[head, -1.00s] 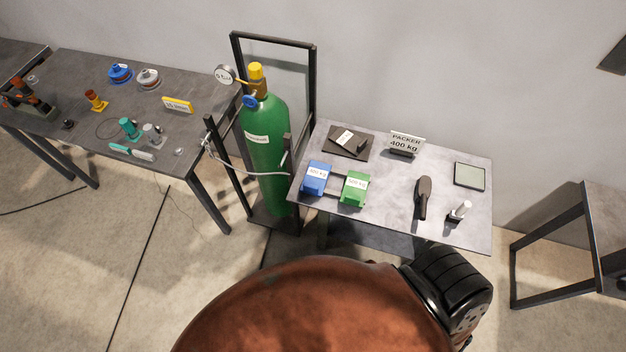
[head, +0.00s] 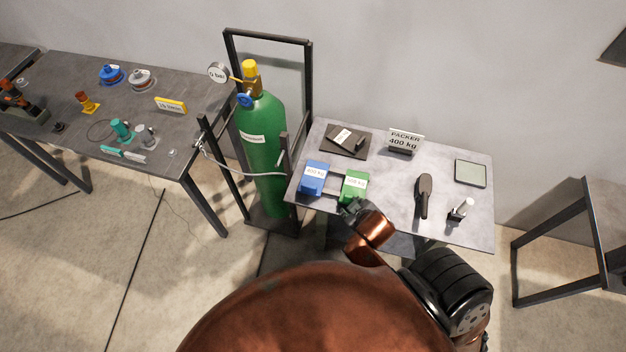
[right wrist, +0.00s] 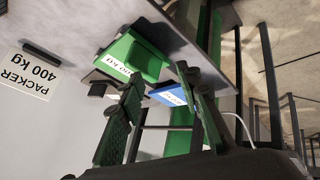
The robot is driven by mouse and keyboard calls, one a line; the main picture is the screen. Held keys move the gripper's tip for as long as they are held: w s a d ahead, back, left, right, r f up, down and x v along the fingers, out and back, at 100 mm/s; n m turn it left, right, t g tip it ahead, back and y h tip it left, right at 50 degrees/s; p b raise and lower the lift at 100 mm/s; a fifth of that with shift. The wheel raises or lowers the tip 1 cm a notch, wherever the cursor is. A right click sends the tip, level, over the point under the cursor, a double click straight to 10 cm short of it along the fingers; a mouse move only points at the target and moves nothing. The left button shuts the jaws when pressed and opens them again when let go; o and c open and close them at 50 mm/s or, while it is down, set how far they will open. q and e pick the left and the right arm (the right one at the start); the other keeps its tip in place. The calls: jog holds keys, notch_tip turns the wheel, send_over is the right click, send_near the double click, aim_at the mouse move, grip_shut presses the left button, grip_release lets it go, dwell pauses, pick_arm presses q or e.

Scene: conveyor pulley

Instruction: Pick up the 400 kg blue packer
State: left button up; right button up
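The blue packer (head: 314,178), with a white label that seems to read 400 kg, sits on the small grey table near its left front corner. It also shows in the right wrist view (right wrist: 167,93), partly hidden behind my finger. The green packer (head: 354,188) stands just right of it and shows larger in the right wrist view (right wrist: 139,57). My right gripper (head: 352,209) is at the table's front edge, close to the green packer. In the right wrist view its fingers (right wrist: 160,80) are apart with nothing held between them. My left gripper is not in view.
A "PACKER 400 kg" sign (head: 405,141) and a dark plate (head: 346,140) stand behind the packers. A brush-like tool (head: 423,195) and a tablet (head: 470,174) lie to the right. A green gas cylinder (head: 262,140) in a frame stands close left of the table.

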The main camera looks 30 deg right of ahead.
jog(key=w+a+r+n+t+y, duration=0.2)
jog(key=w+a+r+n+t, duration=0.3)
jog(key=w+r, duration=0.45)
jog(key=w+a+r+n+t+y, duration=0.1)
jog(key=w+a+r+n+t, duration=0.4)
jog(key=w+r, duration=0.45)
jog(key=a+r+n+g+y, duration=0.4)
jog(key=a+n+y, duration=0.7)
jog(key=a+n, duration=0.6)
jog(key=n+g+h, duration=0.8)
jog(key=n+g, duration=0.2)
jog(key=n, duration=0.4)
send_over(309, 186)
jog(key=s+d, duration=0.1)
jog(key=s, duration=0.1)
notch_tip(309, 186, down, 19)
jog(key=shift+d+f, duration=0.1)
jog(key=shift+f, duration=0.05)
jog(key=shift+w+d+f+n, duration=0.1)
jog(key=shift+f+n, duration=0.2)
jog(key=shift+f, duration=0.05)
jog(key=x, duration=0.7)
jog(key=shift+w+d, duration=0.1)
jog(key=shift+d, duration=0.15)
